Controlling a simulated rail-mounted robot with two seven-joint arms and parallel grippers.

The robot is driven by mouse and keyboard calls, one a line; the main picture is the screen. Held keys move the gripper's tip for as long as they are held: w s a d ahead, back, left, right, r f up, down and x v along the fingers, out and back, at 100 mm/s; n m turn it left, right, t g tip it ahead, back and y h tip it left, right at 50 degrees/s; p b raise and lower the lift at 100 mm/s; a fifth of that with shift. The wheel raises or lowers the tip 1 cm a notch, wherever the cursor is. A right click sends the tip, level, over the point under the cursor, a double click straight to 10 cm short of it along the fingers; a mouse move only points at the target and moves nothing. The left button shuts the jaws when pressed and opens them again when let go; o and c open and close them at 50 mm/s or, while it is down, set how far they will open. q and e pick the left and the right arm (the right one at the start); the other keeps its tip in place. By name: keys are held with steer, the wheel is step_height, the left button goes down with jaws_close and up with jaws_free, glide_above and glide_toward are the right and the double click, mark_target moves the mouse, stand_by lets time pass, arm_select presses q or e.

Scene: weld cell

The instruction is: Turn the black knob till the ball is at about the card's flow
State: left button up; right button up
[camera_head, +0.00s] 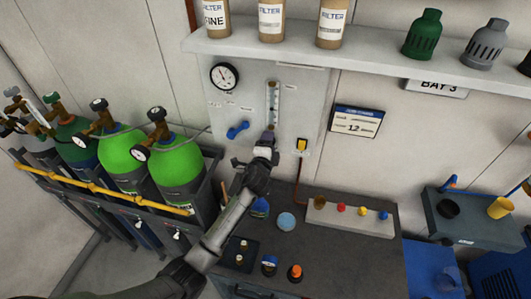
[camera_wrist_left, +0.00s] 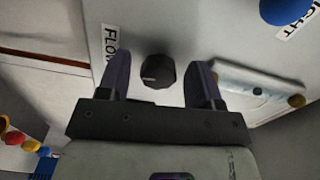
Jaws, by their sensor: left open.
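The black knob (camera_wrist_left: 157,71) is on the grey panel beside the "FLOW" label, with a pale pointer line on its face. My left gripper (camera_wrist_left: 160,62) is open, with one finger on each side of the knob and visible gaps between. In the head view the left gripper (camera_head: 267,141) is at the panel just below the flow tube (camera_head: 273,103) and hides the knob. The ball in the tube is too small to make out. The card (camera_head: 357,121) on the wall right of the tube reads 12. My right gripper is not in view.
A round gauge (camera_head: 225,76) and a blue handle (camera_head: 238,130) are left of the tube. A shelf (camera_head: 370,60) with filter bottles juts out above. Green cylinders (camera_head: 175,170) stand left; a cluttered bench (camera_head: 340,262) lies below.

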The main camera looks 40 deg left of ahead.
arm_select(q)
steer(key=v, duration=1.3)
steer(key=shift+s+d+b, duration=0.2)
steer(key=shift+b, duration=0.25)
